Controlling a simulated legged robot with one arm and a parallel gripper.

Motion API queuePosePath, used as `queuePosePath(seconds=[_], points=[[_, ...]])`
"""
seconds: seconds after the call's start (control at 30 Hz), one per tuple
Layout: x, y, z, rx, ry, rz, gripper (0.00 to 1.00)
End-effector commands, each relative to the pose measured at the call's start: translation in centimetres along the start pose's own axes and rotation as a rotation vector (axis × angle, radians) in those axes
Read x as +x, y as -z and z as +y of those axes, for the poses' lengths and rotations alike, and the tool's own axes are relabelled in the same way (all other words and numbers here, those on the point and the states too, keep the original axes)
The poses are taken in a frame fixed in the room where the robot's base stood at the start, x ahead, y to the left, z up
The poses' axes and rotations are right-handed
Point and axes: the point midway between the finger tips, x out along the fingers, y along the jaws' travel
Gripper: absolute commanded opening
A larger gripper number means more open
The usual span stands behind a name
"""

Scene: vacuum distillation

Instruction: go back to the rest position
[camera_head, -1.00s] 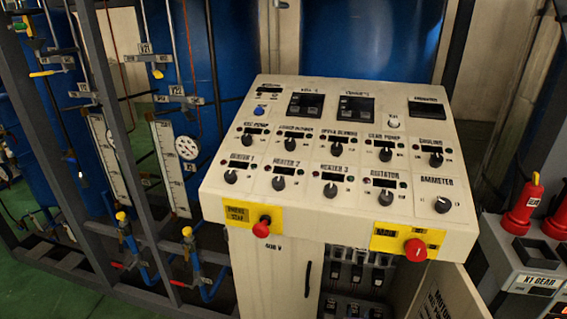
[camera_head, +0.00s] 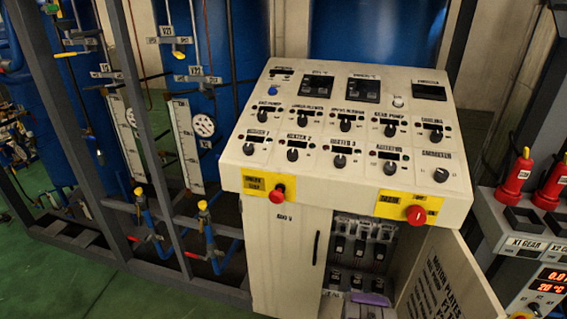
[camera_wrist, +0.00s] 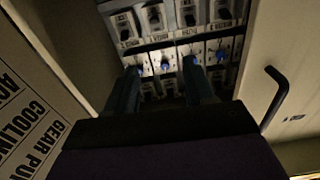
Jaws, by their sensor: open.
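My gripper (camera_wrist: 161,76) shows in the wrist view with its two dark fingers apart and nothing between them. It is in front of the open switch cabinet, facing rows of breakers (camera_wrist: 170,15) and small switches with blue knobs (camera_wrist: 165,65). Whether the fingertips touch any switch cannot be told. In the head view the same breakers (camera_head: 360,243) sit inside the cabinet (camera_head: 285,260) under the control console (camera_head: 345,190). A small purple part at the bottom of that opening (camera_head: 370,298) matches my gripper's body. The rest of my arm is not visible there.
The open cabinet door (camera_head: 450,285) stands right of the opening; its lettered face is close at left in the wrist view (camera_wrist: 35,110). A black handle (camera_wrist: 277,95) juts out at right. Pipe frames (camera_head: 130,130) stand left. Green floor (camera_head: 70,280) is clear at lower left.

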Motion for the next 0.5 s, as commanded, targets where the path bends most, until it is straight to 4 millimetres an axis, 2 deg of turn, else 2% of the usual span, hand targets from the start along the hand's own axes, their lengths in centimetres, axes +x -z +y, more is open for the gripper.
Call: queuePosePath(seconds=[0.27, 0.5], points=[[3.1, 2.6, -2.1, 0.029, 0.003, -0.112, 0.53], [5.6, 6.8, -5.1, 0.061, 0.023, -0.281, 0.53]])
